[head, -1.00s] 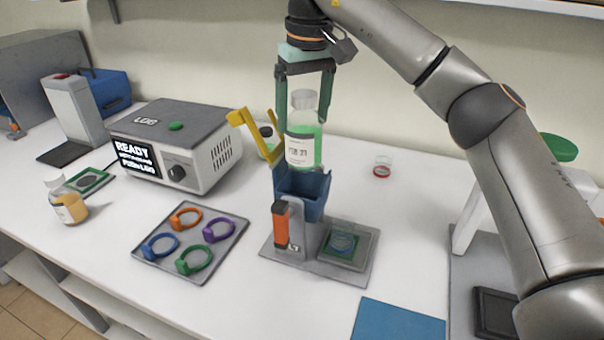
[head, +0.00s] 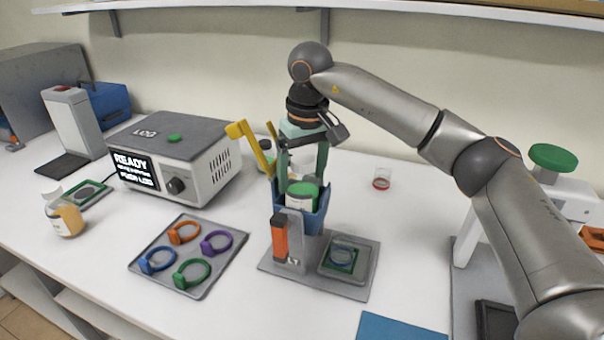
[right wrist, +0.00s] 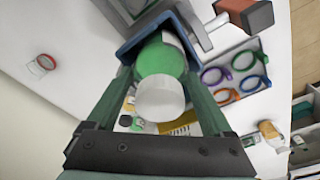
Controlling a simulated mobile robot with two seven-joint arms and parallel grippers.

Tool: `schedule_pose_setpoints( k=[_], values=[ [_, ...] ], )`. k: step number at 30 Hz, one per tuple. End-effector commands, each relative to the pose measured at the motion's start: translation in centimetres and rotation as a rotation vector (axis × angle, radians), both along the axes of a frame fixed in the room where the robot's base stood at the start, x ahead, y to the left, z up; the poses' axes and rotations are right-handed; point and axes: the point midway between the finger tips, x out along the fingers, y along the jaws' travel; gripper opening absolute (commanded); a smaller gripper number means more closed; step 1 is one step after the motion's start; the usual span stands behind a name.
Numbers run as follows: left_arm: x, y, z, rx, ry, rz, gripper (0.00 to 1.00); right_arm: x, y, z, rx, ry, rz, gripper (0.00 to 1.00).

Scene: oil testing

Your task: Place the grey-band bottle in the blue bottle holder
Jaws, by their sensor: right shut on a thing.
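A bottle (head: 301,192) with green liquid, a white label and a clear top stands upright inside the blue bottle holder (head: 315,215). I cannot make out a grey band on it. My right gripper (head: 300,182) comes down from above, shut on this bottle, one finger on each side. In the right wrist view the bottle (right wrist: 162,62) sits between the fingers (right wrist: 162,85), its lower part inside the blue holder (right wrist: 128,48). The holder walls hide its base, so I cannot tell whether it touches the bottom. My left gripper is not in view.
An orange-handled grey fixture (head: 280,238) stands in front of the holder, with a yellow arm (head: 250,145) behind left. A tray of coloured rings (head: 215,275), a lab box (head: 215,165) and an amber bottle (head: 66,218) are left. A small red-rimmed dish (head: 381,180) is right.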

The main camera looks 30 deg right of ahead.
Motion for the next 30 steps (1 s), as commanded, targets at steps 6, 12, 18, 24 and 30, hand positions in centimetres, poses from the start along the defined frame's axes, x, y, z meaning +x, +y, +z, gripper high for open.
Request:
schedule_pose_setpoints(
  k=[6,12,18,24,30],
  values=[
    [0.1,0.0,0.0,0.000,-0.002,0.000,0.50,0.0,0.0,-0.3,0.000,0.001,0.000,0.95],
    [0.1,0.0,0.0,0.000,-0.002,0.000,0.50,0.0,0.0,-0.3,0.000,0.001,0.000,1.00],
    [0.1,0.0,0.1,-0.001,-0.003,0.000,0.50,0.0,0.0,0.6,0.001,-0.002,0.000,1.00],
    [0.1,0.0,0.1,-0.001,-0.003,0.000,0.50,-0.4,0.1,4.3,0.001,-0.005,0.000,1.00],
    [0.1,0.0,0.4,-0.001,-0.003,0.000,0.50,-0.9,0.0,8.6,0.001,-0.004,-0.001,1.00]
  ],
)
